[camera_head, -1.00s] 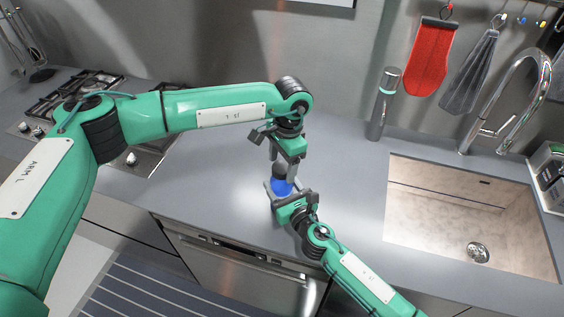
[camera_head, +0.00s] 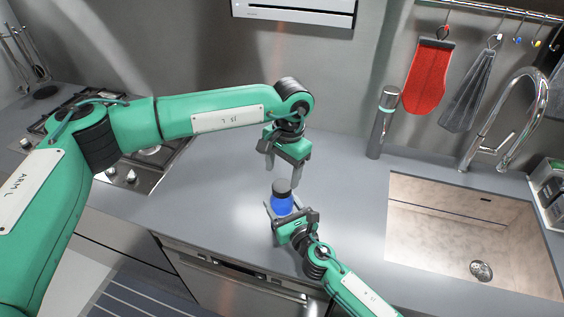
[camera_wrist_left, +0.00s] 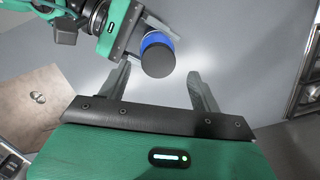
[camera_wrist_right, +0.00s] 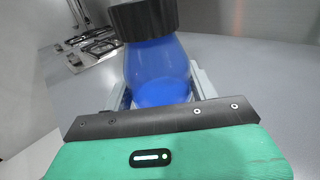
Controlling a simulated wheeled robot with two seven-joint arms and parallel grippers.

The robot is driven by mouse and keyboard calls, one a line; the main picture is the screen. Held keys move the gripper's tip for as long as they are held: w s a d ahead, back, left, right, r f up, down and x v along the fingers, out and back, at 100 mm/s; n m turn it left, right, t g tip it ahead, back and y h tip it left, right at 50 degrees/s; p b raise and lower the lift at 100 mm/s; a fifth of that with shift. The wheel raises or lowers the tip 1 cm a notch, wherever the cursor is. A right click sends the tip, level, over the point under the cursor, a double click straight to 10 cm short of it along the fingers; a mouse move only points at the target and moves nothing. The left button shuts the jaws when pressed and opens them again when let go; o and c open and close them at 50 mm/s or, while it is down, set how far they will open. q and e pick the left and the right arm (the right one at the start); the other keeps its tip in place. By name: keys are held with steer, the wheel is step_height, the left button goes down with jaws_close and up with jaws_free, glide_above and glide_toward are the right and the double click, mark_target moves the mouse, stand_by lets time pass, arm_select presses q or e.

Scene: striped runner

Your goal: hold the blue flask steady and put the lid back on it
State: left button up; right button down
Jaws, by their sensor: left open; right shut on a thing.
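The blue flask (camera_head: 282,205) stands upright on the grey counter. Its black lid (camera_head: 282,187) sits on top; the lid also shows in the left wrist view (camera_wrist_left: 158,61) and the right wrist view (camera_wrist_right: 143,18). My right gripper (camera_head: 282,211) is shut on the flask's body, one finger on each side; the blue body fills the space between the fingers in the right wrist view (camera_wrist_right: 157,75). My left gripper (camera_head: 282,176) is open and empty, above the lid and apart from it. Its fingers are spread wide in the left wrist view (camera_wrist_left: 160,85).
A sink (camera_head: 455,235) lies to the right, with a tall tap (camera_head: 520,105) behind it. A grey and green cylinder (camera_head: 381,125) stands at the back of the counter. A gas hob (camera_head: 140,165) is at the left. The counter around the flask is clear.

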arm_select(q)
steer(key=n, duration=0.5)
steer(key=shift+r, duration=0.15)
steer(key=n, duration=0.6)
steer(key=shift+r, duration=0.2)
steer(key=n, duration=0.4)
steer(key=shift+s+r+n+h, duration=0.1)
steer(key=shift+r+n+h, duration=0.05)
steer(key=shift+n+h, duration=0.2)
steer(key=n, duration=0.5)
steer(key=shift+r, duration=0.15)
steer(key=n, duration=0.4)
steer(key=shift+r+n, duration=0.15)
steer(key=shift+n, duration=0.1)
steer(key=n, duration=0.6)
steer(key=shift+r+t, duration=0.25)
steer(key=shift+t, duration=0.05)
steer(key=n, duration=0.4)
steer(key=shift+r+n, duration=0.2)
steer(key=shift+n, duration=0.2)
steer(key=n, duration=0.5)
steer(key=shift+a+r+h, duration=0.1)
steer(key=shift+r+h, duration=0.05)
steer(key=shift+h, duration=0.1)
